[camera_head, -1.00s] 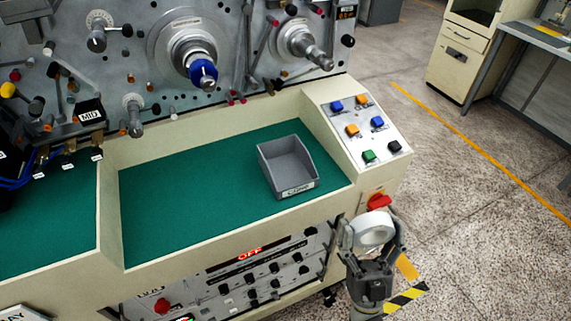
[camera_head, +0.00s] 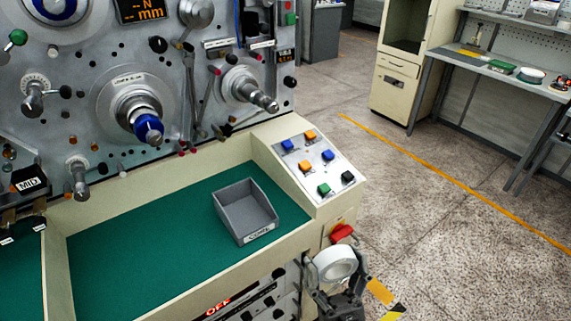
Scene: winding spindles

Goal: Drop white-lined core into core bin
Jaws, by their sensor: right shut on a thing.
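The white-lined core (camera_head: 335,263) is a short white ring in the lower middle of the head view. My right gripper (camera_head: 335,277) is shut on it and holds it in front of the machine's front panel, below the red button. The core bin (camera_head: 245,210) is a grey open tray with a white label on its front. It sits on the green mat, up and to the left of the held core, and looks empty. The core is apart from the bin. My left gripper is not in view.
The green work surface (camera_head: 150,245) is clear left of the bin. A sloped panel with coloured buttons (camera_head: 316,165) stands right of the bin. A red button (camera_head: 342,233) is just above the core. Spindles (camera_head: 148,127) jut out from the machine face behind.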

